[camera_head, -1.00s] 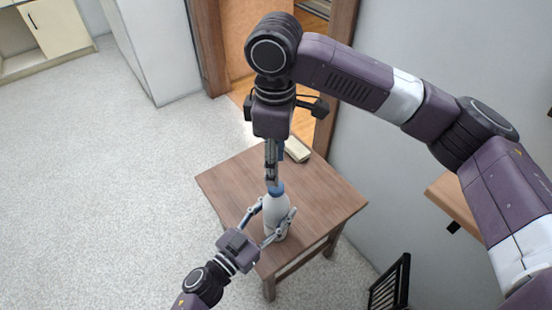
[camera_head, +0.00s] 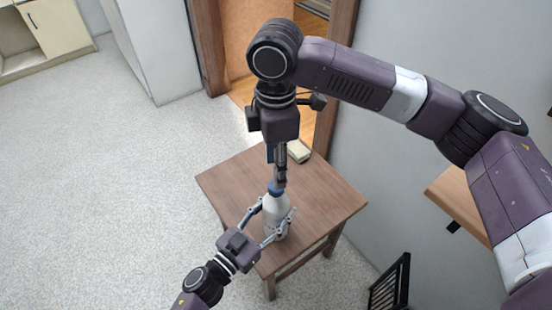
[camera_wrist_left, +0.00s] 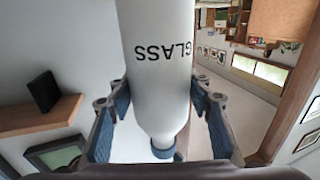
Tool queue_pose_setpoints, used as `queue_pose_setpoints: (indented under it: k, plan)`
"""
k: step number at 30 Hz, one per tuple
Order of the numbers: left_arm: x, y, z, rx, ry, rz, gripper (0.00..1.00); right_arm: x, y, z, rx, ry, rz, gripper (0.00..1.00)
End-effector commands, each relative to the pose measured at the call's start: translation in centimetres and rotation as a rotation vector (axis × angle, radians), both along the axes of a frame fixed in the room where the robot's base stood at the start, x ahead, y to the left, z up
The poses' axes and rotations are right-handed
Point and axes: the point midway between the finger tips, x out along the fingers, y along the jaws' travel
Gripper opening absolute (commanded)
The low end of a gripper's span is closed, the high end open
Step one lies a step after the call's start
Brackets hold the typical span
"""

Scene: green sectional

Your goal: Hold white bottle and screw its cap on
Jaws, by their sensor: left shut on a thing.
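The cap (camera_head: 275,187) also shows in the head view. My right gripper (camera_head: 279,180) points straight down at the cap from above. Its fingers are seen narrow, and I cannot tell if they grip the cap.
A small pale block-like object (camera_head: 299,150) lies at the table's back edge, behind the right gripper. A black slatted rack (camera_head: 390,285) stands on the floor at lower right. A wooden shelf (camera_head: 458,200) is on the right wall. The left floor is open.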

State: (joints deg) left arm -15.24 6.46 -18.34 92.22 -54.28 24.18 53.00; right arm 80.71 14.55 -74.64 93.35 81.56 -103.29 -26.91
Motion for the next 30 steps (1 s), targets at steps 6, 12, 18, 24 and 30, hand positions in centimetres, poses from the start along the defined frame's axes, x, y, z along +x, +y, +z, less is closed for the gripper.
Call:
queue_pose_setpoints:
  k: [6, 12, 18, 24, 30]
  plan:
    - [0.0, 0.0, 0.0, 0.000, 0.000, 0.000, 0.00, -0.1, -0.1, -3.7, -0.002, 0.003, 0.000, 0.42]
    - [0.0, 0.0, 0.0, 0.000, 0.000, 0.000, 0.00, 0.0, 0.0, -5.8, -0.001, 0.002, 0.000, 0.42]
    - [0.0, 0.0, 0.0, 0.000, 0.000, 0.000, 0.00, 0.0, 0.0, -6.4, -0.001, 0.000, 0.000, 0.42]
    - [0.0, 0.0, 0.0, 0.000, 0.000, 0.000, 0.00, 0.0, 0.0, -6.4, -0.001, 0.000, 0.000, 0.41]
    - [0.0, 0.0, 0.0, 0.000, 0.000, 0.000, 0.00, 0.0, 0.0, -6.3, -0.001, 0.000, 0.000, 0.19]
